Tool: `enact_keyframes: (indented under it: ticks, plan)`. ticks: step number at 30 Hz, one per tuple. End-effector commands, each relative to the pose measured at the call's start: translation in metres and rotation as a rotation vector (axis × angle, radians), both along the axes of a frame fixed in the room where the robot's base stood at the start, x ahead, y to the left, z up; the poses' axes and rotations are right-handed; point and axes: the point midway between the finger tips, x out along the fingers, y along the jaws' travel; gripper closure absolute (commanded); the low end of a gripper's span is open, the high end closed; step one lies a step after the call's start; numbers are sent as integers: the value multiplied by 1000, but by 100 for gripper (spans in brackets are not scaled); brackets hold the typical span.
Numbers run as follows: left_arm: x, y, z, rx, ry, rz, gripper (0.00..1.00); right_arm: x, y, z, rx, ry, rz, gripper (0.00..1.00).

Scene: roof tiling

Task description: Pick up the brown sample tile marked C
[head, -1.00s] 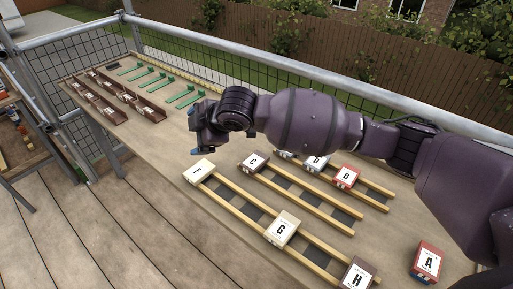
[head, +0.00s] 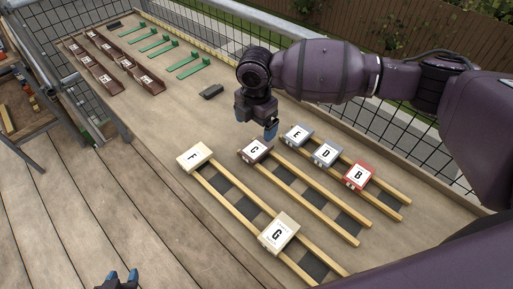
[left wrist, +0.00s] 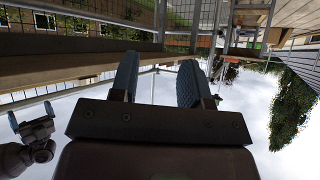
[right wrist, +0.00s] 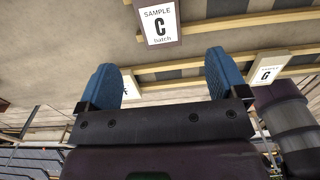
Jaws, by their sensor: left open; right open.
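The brown sample tile C (head: 255,150) has a white label on top and dark sides. It lies at the upper left end of the middle pair of wooden battens. In the right wrist view tile C (right wrist: 160,22) shows at the top, beyond the fingertips and between their lines. My right gripper (head: 271,129) is open and empty, just above and behind tile C, apart from it. Its two blue fingers (right wrist: 162,75) are spread wide. My left gripper (head: 122,279) is open and empty, low at the bottom edge, away from the table; its fingers (left wrist: 158,75) show apart.
Tiles E (head: 297,135), D (head: 327,153) and red B (head: 358,176) sit close by on the back battens. Cream F (head: 194,156) and G (head: 279,233) lie on the front battens. Brown channel pieces (head: 103,77) and green brackets (head: 194,71) lie at the far end.

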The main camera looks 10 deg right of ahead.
Motion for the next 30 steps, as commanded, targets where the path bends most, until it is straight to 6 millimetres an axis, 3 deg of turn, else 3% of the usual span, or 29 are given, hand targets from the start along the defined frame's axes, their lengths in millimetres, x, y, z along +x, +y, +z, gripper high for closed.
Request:
enact_keyframes:
  ticks: [6,14,24,30]
  plan:
    - [-1,-2,-6,-2,6,-1,57,-1,0,-34,0,4,-1,8]
    - [9,-5,1,-8,-17,-3,57,0,0,-51,0,0,-1,8]
    - [11,-6,-5,-9,-13,-5,57,0,-1,-93,0,1,-2,8]
    - [10,-6,-5,-8,-12,-5,57,0,-1,-97,1,-2,-2,8]
